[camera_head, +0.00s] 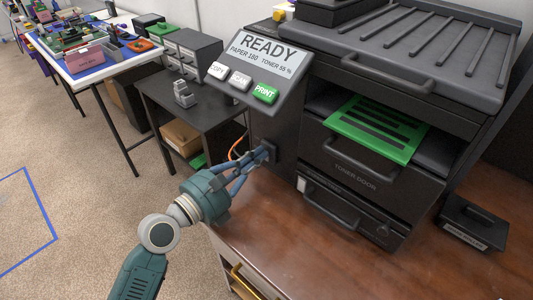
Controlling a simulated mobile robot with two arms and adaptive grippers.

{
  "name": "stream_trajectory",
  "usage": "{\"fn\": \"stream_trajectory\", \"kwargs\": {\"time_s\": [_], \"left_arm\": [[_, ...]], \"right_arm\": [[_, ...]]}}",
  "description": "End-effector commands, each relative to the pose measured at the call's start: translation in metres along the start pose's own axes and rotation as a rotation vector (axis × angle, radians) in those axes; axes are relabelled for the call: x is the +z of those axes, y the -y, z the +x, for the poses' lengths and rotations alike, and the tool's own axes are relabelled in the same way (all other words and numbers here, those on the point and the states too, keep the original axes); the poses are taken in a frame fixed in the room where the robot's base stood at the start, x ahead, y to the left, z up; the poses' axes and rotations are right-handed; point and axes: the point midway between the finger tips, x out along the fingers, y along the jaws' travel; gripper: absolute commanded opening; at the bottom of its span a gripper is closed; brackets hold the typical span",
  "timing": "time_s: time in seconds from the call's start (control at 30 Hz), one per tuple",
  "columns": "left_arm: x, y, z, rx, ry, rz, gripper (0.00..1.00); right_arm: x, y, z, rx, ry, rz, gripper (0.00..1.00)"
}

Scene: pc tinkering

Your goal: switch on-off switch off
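A large dark printer (292,125) stands on a brown wooden table. Its tilted panel (265,55) is lit and reads READY, with paper and toner figures. A small dark square fitting (271,149), which looks like the on-off switch, sits low on the printer's left part. My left gripper (264,156) reaches in from the lower left with its fingertips at this fitting and partly covers it. I cannot tell whether they touch it, which way the switch is set, or how far apart the fingers are. My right gripper is out of view.
A green sheet (377,129) lies in the printer's open slot. A black box (472,225) sits at the right on the wooden table (330,262). An orange cable (236,149) runs behind my gripper.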

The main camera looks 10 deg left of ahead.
Motion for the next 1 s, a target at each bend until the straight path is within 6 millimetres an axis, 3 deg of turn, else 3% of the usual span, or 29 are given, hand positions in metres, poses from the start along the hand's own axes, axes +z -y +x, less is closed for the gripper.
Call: {"fn": "stream_trajectory", "kwargs": {"time_s": [0.03, 0.63, 1.0], "left_arm": [[0.000, 0.000, 0.001, 0.000, -0.001, 0.000, 0.00], [-0.001, 0.000, 0.006, 0.000, -0.001, 0.000, 0.00], [-0.001, 0.000, -0.011, 0.000, -0.002, 0.000, 0.00]], "right_arm": [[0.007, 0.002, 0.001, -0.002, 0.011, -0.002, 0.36], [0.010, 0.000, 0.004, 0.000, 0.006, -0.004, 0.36], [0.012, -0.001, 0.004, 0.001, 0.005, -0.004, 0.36]]}}
